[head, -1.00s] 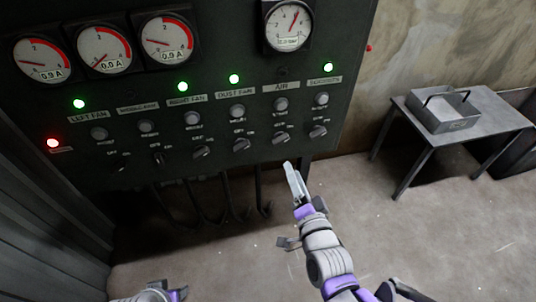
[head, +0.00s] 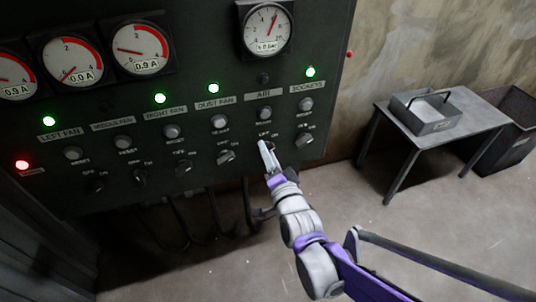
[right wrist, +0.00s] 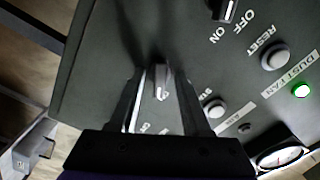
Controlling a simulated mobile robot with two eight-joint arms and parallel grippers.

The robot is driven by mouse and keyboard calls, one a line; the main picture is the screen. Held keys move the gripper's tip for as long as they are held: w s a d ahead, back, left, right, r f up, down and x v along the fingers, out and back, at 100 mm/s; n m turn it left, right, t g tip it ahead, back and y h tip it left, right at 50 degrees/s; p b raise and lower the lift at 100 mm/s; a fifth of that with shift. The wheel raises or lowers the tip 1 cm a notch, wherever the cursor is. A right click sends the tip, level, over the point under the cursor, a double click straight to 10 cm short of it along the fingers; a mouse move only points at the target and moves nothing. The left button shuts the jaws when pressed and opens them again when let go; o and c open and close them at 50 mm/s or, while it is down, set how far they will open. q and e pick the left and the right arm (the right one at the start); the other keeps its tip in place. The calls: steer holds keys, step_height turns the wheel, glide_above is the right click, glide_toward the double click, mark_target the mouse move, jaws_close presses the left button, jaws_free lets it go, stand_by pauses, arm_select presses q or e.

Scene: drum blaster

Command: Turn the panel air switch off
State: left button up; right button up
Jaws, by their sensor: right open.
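The dark control panel (head: 215,110) fills the upper left of the head view. My right gripper (head: 266,150) is at the panel's lower row, under the AIR label (head: 264,95), and covers the air switch there. In the right wrist view, the air switch (right wrist: 160,82) is a small grey knob between the two fingers of my open right gripper (right wrist: 161,105). I cannot tell if the fingers touch it. The air lamp (right wrist: 243,128) is dark. My left gripper is out of view.
The dust fan switch (head: 226,157) and sockets switch (head: 304,140) are on either side of my right gripper. Cables (head: 213,215) hang below the panel. A metal table (head: 480,115) with a grey tray (head: 437,125) stands at right, beside a dark bin (head: 511,135).

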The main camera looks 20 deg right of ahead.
jaws_close()
steer(key=shift+n, duration=0.4)
steer(key=n+p, duration=0.2)
steer(key=n, duration=0.9)
steer(key=shift+p, duration=0.4)
stand_by(0.5)
jaws_free()
